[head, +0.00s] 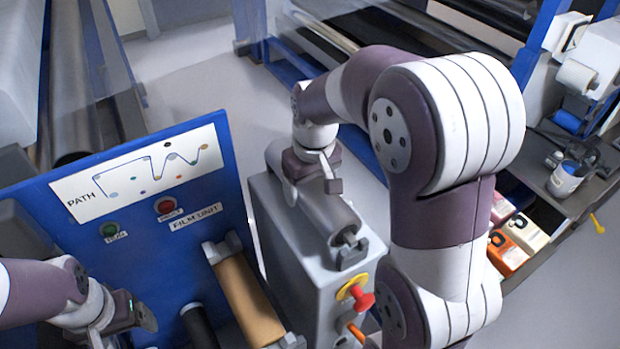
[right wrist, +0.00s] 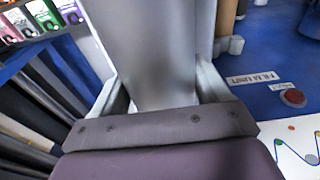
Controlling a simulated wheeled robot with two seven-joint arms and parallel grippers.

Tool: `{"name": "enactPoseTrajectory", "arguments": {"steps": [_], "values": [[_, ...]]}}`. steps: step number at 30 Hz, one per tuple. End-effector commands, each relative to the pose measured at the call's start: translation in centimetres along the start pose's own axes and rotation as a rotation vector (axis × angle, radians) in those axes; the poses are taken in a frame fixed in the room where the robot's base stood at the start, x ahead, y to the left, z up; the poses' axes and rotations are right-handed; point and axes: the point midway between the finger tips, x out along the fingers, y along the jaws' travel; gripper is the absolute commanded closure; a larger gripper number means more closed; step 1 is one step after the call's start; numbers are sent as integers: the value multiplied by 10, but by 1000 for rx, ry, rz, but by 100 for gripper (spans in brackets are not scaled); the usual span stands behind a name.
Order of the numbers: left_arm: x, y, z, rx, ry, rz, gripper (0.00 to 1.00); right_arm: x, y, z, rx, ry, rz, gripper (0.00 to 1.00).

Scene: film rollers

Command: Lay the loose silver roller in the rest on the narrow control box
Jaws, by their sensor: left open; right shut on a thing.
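The silver roller (head: 327,212) lies along the top of the narrow grey control box (head: 300,265) in the head view. Its near shaft end is at the grey rest (head: 350,254) at the box's near end; I cannot tell whether it touches the rest. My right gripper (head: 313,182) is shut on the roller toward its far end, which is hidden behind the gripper. In the right wrist view the roller (right wrist: 155,50) fills the space between the fingers. My left gripper (head: 135,318) is open and empty at the lower left, in front of the blue panel.
The blue panel (head: 225,140) with a path chart and red and green buttons stands left of the box. A brown roller (head: 245,295) and a black roller (head: 198,325) stick out from it. A red knob (head: 362,298) is on the box's near face. A shelf with containers is at right.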

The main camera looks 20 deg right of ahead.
Motion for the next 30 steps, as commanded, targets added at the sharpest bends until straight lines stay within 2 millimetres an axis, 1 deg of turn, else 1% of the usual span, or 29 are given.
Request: {"name": "enactPoseTrajectory", "arguments": {"steps": [13, 22, 30], "values": [[2, 0, 0, 0, 1, 0, 20, 2, 0, -1, 0, 7, 1, 80], [9, 0, 1, 0, 0, 0, 20, 11, -2, 0, 0, 7, 1, 80], [8, 0, 1, 0, 1, 0, 20, 11, -2, 0, 1, 7, 1, 80]]}}
